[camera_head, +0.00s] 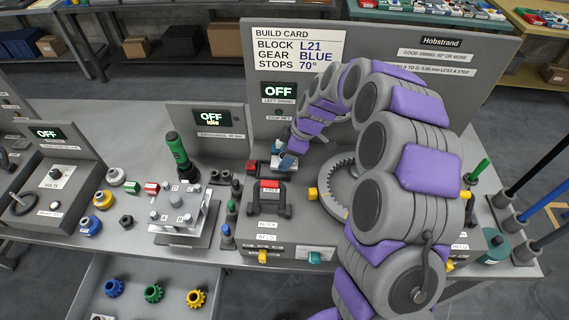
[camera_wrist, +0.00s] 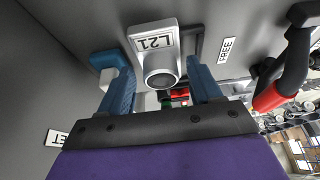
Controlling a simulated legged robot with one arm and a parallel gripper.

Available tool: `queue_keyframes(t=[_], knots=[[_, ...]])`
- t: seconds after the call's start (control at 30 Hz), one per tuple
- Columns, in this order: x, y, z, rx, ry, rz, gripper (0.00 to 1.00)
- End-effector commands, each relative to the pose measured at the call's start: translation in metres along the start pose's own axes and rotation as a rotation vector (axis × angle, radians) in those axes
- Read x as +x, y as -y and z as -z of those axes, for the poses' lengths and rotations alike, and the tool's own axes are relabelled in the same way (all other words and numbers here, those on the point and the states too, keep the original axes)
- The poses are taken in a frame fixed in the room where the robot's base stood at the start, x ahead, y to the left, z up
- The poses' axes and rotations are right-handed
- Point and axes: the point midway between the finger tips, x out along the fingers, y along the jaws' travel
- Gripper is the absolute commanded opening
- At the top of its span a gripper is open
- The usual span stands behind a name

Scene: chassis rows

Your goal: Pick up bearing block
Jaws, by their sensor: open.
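The bearing block (camera_wrist: 150,38) is a pale grey piece with a round bore and an "L21" label, seen in the wrist view against the grey station surface. My gripper (camera_wrist: 162,82) is open, with one blue finger on each side of the block's round end. I see space between the fingers and the bore, and cannot tell whether either finger touches. In the head view my gripper (camera_head: 285,150) is low at the station's upright panel, and the block is mostly hidden there.
A black handle with a red "FREE" part (camera_head: 270,188) stands just in front of my gripper. A large grey ring gear (camera_head: 340,185) lies to its right under my arm. A green-handled tool (camera_head: 178,150) and a pegged plate (camera_head: 178,212) are to the left.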

Motion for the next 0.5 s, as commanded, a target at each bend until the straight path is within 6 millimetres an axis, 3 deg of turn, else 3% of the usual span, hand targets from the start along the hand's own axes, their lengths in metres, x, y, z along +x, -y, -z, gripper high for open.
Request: queue_keyframes(t=[0.1, 0.33, 0.5], knots=[[0.0131, 0.0004, -0.0001, 0.000, 0.000, 0.000, 0.64], [0.0127, 0.0002, 0.0004, 0.000, -0.001, -0.002, 0.63], [0.0126, 0.0001, 0.0002, 0.000, -0.001, -0.002, 0.47]])
